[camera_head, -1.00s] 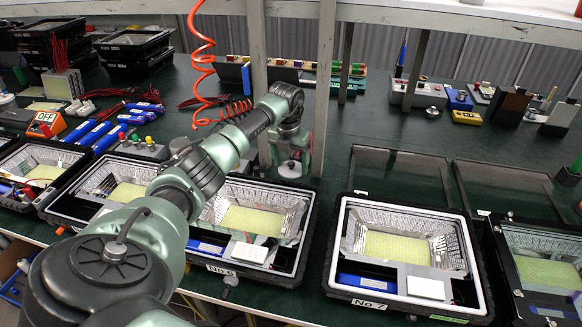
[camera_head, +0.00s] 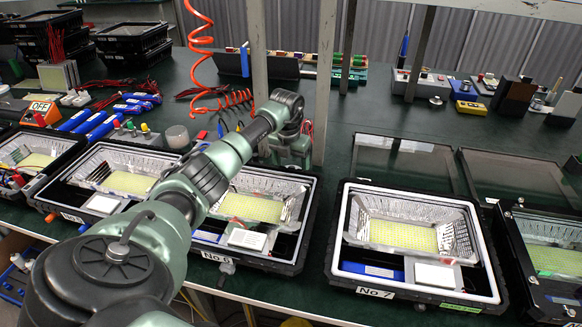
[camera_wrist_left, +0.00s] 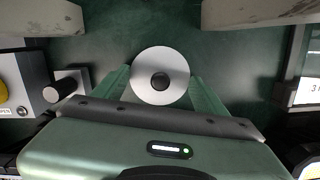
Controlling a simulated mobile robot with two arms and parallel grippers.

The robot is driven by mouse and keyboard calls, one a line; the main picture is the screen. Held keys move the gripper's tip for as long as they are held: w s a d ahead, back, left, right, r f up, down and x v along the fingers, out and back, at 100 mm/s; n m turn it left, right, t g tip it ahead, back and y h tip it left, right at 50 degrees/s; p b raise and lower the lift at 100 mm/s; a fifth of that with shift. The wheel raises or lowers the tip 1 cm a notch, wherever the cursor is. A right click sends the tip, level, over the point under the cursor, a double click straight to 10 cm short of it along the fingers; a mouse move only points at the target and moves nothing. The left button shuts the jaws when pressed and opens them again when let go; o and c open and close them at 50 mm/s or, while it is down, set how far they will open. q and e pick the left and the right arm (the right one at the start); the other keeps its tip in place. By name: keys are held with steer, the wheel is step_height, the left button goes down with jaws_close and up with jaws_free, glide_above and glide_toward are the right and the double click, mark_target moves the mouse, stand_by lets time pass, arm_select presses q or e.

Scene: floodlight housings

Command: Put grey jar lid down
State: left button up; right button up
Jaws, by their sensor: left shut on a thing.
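The grey jar lid (camera_wrist_left: 160,75) is a pale round disc with a dark knob in its middle, seen from above in the left wrist view. My left gripper (camera_wrist_left: 160,84) is shut on it, with the green fingers on either side. In the head view my left gripper (camera_head: 292,150) is over the green bench, behind housing No 6, and the lid cannot be made out there. I cannot tell whether the lid touches the bench. A grey cylinder (camera_head: 177,137), perhaps the jar, stands to the left. My right gripper is not in view.
Housing No 6 (camera_head: 258,262) and housing No 7 (camera_head: 338,265) line the bench front. A post (camera_head: 328,80) stands just behind my left gripper. A box with coloured buttons (camera_head: 130,134) is at left. Green bench (camera_head: 385,120) is clear at right, behind the glass panels.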

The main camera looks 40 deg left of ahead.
arm_select(q)
steer(key=o, duration=1.3)
steer(key=shift+r, duration=0.1)
steer(key=shift+r, duration=0.25)
steer(key=r, duration=0.4)
steer(key=s+r, duration=0.1)
steer(key=r, duration=0.6)
steer(key=shift+s+d+r, duration=0.2)
steer(key=shift+r, duration=0.1)
